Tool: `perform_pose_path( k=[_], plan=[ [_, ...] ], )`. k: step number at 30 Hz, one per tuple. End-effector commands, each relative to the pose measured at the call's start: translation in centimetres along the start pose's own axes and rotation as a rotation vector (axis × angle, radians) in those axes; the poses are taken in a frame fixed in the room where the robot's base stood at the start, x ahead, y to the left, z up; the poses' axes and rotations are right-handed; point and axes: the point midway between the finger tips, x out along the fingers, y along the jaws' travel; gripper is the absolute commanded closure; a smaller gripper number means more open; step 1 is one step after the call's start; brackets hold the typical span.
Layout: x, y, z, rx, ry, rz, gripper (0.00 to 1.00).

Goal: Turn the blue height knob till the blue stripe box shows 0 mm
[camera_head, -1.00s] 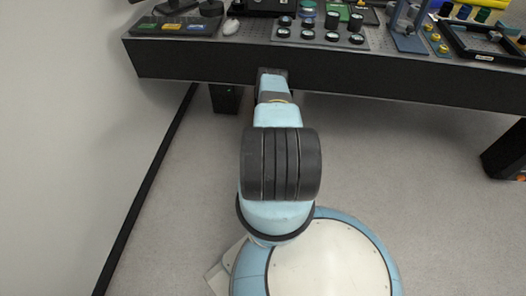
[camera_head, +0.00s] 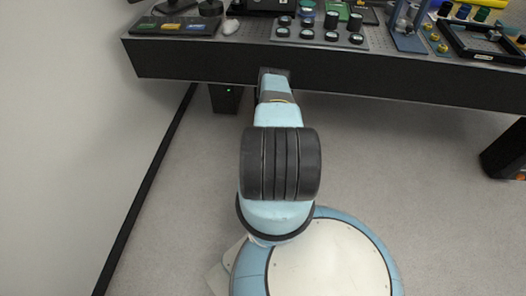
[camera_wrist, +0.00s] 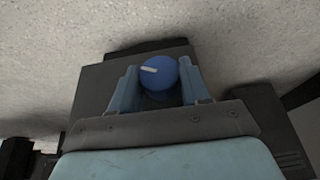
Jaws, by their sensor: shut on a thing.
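The blue height knob (camera_wrist: 159,72) shows in the wrist view as a round blue cap with a short white mark on its left part. My gripper (camera_wrist: 158,84) has one finger on each side of the knob and is shut on it. In the head view my own arm reaches to the front of the table and the gripper's fingers and the knob are hidden.
A dark-fronted table (camera_head: 420,76) runs across the top of the head view. On it stand a tray of round pieces (camera_head: 320,42), a blue stand (camera_head: 408,42) and a black frame (camera_head: 482,52). A pale mouse (camera_head: 231,26) lies near the panel. The floor in front is clear.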

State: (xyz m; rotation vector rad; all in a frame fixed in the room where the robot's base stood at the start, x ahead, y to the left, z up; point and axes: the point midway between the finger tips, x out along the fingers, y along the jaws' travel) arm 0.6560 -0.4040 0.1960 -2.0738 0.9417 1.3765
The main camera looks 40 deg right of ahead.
Motion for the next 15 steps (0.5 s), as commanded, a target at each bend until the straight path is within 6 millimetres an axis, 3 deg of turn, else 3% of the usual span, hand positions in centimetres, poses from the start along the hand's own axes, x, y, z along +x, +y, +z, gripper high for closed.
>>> perform_pose_path(
  k=[15],
  plan=[
    [0.01,0.17,0.26,0.045,-0.003,-0.107,0.84]
  ],
)
